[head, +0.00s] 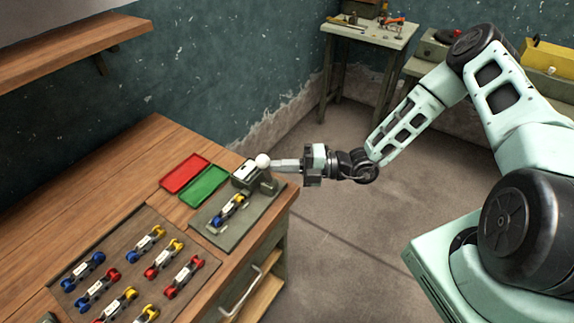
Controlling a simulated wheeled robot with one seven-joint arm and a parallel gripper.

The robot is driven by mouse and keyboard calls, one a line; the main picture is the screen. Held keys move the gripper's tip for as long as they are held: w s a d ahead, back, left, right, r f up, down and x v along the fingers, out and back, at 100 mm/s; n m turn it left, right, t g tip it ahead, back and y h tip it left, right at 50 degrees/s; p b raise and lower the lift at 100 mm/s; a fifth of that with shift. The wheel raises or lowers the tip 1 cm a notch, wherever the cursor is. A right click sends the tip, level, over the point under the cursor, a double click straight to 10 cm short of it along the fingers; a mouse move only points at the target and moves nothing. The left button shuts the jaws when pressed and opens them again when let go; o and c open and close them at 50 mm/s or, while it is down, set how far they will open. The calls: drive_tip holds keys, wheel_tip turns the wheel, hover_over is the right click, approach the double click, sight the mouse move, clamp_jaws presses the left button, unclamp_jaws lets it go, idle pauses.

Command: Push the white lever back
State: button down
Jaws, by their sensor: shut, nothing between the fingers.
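The white lever shows as a round white knob (263,160) at the top of a grey fixture (248,178) near the right end of the wooden bench. My gripper (276,165) is shut and empty. It reaches in from the right, level with the knob, with its fingertips at or very near the knob's right side. I cannot tell whether they touch. The lever's shaft below the knob is mostly hidden. A blue and yellow link piece (229,209) lies on the fixture's grey base plate (262,212).
A red tray (185,173) and a green tray (204,186) lie left of the fixture. A board (120,243) with several coloured link pieces lies nearer on the bench (50,228). A wooden shelf (60,55) hangs on the wall. Floor is open to the right.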

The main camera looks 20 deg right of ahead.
drive_tip(key=shift+w+a+r, duration=0.15)
drive_tip(key=shift+w+a, duration=0.05)
drive_tip(key=shift+w, duration=0.05)
drive_tip(key=shift+w+r, duration=0.1)
idle(0.4)
